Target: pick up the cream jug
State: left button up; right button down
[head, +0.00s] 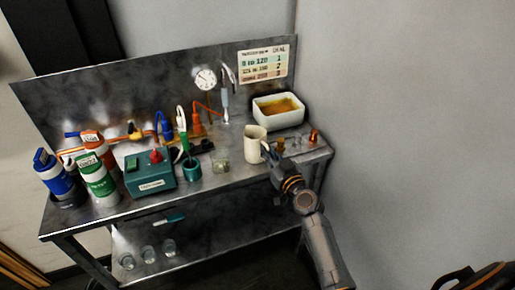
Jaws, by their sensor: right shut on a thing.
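The cream jug (253,146) stands upright at the front right part of the metal bench. Its handle is on its right side. My right gripper (268,155) comes in from the lower right and is shut on the jug at its handle side. The fingertips are small and partly hidden against the jug. I cannot tell whether the jug's base is clear of the bench top. My left gripper is not in view.
A white basin (278,112) with amber liquid stands behind the jug. A small glass jar (222,165) and a teal box (150,175) are to the left. Copper fittings (313,137) lie to the right. Several glasses (148,254) stand on the lower shelf.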

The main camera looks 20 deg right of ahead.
jog(key=shift+r, duration=0.2)
jog(key=shift+r+p, duration=0.8)
jog(key=s+a+r+p, duration=0.5)
jog(key=s+r+p, duration=0.6)
jog(key=s+p, duration=0.2)
jog(key=shift+a, duration=0.15)
jog(key=shift+r, duration=0.1)
dwell(1.7)
